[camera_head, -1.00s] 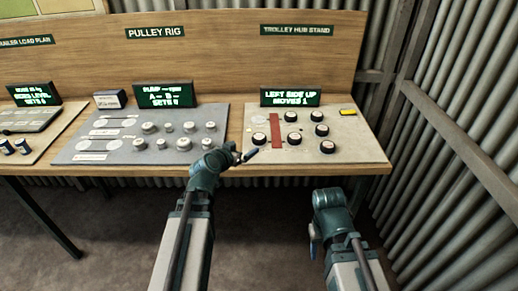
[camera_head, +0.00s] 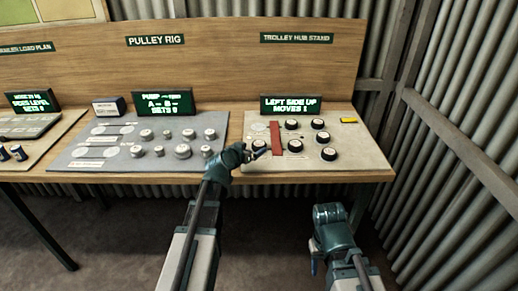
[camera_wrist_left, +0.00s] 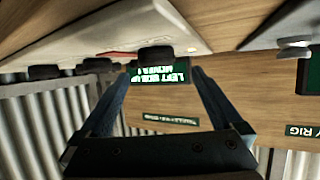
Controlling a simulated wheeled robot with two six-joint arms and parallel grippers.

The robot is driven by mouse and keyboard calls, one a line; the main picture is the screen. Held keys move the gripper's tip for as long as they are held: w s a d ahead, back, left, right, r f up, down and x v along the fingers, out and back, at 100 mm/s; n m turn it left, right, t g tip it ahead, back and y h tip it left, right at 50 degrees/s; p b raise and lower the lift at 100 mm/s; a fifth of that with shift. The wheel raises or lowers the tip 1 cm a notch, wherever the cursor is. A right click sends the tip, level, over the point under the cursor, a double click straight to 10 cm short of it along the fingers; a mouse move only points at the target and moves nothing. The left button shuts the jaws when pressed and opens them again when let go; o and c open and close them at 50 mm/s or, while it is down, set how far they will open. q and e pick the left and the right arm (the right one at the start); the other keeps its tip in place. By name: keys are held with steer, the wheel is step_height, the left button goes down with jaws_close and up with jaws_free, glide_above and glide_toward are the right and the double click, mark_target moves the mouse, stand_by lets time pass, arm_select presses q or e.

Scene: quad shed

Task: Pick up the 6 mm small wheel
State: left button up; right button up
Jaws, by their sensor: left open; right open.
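Several small black wheels with pale hubs sit on the grey trolley hub stand board (camera_head: 350,158); their size markings are too small to read, so I cannot tell which is the 6 mm one. My left gripper (camera_head: 262,153) is at the board's front left, close to the leftmost wheel (camera_head: 259,145). In the upside-down left wrist view, my left gripper (camera_wrist_left: 163,70) is open, with a dark wheel (camera_wrist_left: 156,53) ahead between its fingertips, apparently not gripped. My right gripper (camera_head: 314,262) is open and empty, below the table's front edge.
A red bar (camera_head: 277,138) stands among the wheels. A display (camera_head: 291,104) reads "LEFT SIDE UP MOVES 1". A yellow block (camera_head: 348,120) lies at the back right. The pulley rig board (camera_head: 100,155) with several grey pulleys is to the left. A corrugated wall (camera_head: 450,190) closes the right side.

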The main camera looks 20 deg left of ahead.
mark_target(258, 144)
arm_select(q)
steer(key=x, duration=0.1)
steer(key=b+x, duration=0.1)
steer(key=x, duration=0.3)
steer(key=shift+w+d+r+b, duration=0.15)
steer(key=shift+w+d+b, duration=0.05)
steer(key=shift+d+b, duration=0.1)
steer(key=shift+s, duration=0.1)
steer(key=c, duration=1.4)
